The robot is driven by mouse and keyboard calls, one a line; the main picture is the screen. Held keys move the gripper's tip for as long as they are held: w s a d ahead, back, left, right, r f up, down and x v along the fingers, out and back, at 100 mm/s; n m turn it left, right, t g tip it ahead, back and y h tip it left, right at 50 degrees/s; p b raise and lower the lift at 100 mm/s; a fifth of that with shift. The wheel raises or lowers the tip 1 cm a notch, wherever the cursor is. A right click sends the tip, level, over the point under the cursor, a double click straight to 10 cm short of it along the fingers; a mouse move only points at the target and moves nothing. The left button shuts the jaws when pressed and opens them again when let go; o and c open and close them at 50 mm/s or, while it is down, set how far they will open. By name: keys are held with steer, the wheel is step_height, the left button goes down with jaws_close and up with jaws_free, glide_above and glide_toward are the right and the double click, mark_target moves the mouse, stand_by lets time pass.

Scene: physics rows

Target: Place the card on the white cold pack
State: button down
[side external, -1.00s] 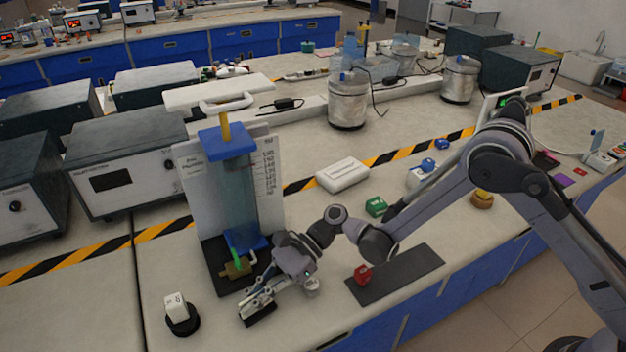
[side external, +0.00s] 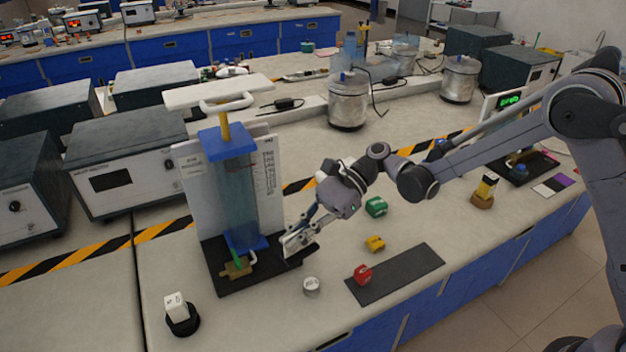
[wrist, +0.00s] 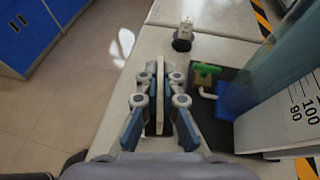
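My gripper (wrist: 160,100) is shut on a thin pale slab, seen edge-on in the wrist view, which I take to be the card (wrist: 160,84). In the side external view my gripper (side external: 299,237) is in front of the blue-capped column's right side, above the bench. The card shows there only as a pale patch mixed with the fingers. The white cold pack is mostly or wholly hidden behind my wrist in the side external view. It is not in the wrist view.
The column stand (side external: 232,190) is close left of my gripper. A metal cylinder (side external: 311,287), a yellow block (side external: 375,243), a green block (side external: 376,207) and a red block (side external: 363,274) on a dark mat (side external: 405,274) are nearby. A white block (side external: 175,307) stands on a black base.

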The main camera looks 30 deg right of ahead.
steer(key=w+d+r+m+t+h, duration=0.1)
steer(key=w+d+m+t, duration=0.3)
steer(key=w+d, duration=0.6)
steer(key=w+d+r+m+t+h, duration=0.25)
steer(key=w+d+t, duration=0.2)
steer(key=d, duration=1.05)
steer(key=w+d+r+m+t, duration=0.1)
steer(key=w+d+m+t, duration=0.35)
steer(key=w+d, duration=0.55)
steer(key=shift+g, duration=0.5)
steer(key=w+a+f, duration=0.1)
steer(key=a+f, duration=0.1)
steer(key=w+a+f, duration=0.1)
steer(key=a+f, duration=0.1)
steer(key=a, duration=0.1)
steer(key=w+a+f, duration=0.1)
steer(key=a+f, duration=0.1)
steer(key=f, duration=0.1)
steer(key=shift+w+a+f, duration=0.1)
steer(key=shift+w+a, duration=0.15)
steer(key=shift+w, duration=0.15)
steer(key=shift+f, duration=2.05)
steer(key=shift+f, duration=0.1)
steer(key=c, duration=1.5)
jaws_free()
